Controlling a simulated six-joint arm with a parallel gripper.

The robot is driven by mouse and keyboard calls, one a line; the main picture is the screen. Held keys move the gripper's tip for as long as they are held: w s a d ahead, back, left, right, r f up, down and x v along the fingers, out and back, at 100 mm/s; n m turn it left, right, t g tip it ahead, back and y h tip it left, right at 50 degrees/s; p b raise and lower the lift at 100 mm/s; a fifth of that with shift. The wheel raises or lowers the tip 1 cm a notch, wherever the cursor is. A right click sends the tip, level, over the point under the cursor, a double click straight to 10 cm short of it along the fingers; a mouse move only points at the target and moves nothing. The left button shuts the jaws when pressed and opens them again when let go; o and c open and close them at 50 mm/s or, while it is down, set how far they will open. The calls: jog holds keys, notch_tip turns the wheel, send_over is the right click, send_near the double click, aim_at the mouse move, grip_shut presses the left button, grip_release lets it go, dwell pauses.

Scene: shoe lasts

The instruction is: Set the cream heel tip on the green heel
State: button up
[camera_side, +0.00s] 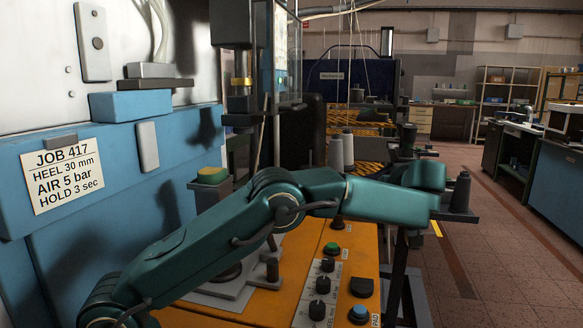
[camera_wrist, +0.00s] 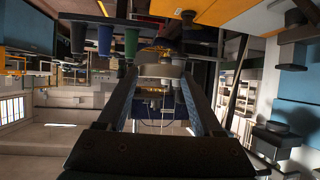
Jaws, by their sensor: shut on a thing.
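My gripper (camera_wrist: 164,72) reaches away from the camera in the wrist view, its two long fingers converging. It is shut on a small pale piece (camera_wrist: 162,70), which I take as the cream heel tip; its shape is dim and partly hidden. In the side view my teal wrist covers the fingers, the tip and the green heel.
A grey cone (camera_side: 461,191) stands on a dark tray (camera_side: 462,215) right of my wrist. A blue cone (camera_wrist: 131,42) is beside the green heel. The blue press (camera_side: 110,190) fills the left. An orange panel (camera_side: 352,262) with knobs lies below my arm.

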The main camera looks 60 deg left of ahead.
jog(key=shift+w+a+f+n+g+y, duration=0.15)
jog(key=shift+a+f+n+g, duration=0.5)
jog(key=shift+f, duration=2.3)
jog(key=shift+w+a+f+n+g+y, duration=0.2)
jog(key=shift+a+f, duration=0.75)
jog(key=shift+f, duration=2.05)
jog(key=shift+s+a+f+n+g+y, duration=0.1)
jog(key=shift+a+f+n+g+y, duration=0.5)
jog(key=shift+f, duration=2.35)
jog(key=shift+a+f+t+h, duration=0.2)
jog(key=shift+f+t+h, duration=0.05)
jog(key=shift+f+h, duration=0.1)
jog(key=shift+f, duration=0.3)
jog(key=o, duration=1.5)
jog(key=shift+r, duration=0.1)
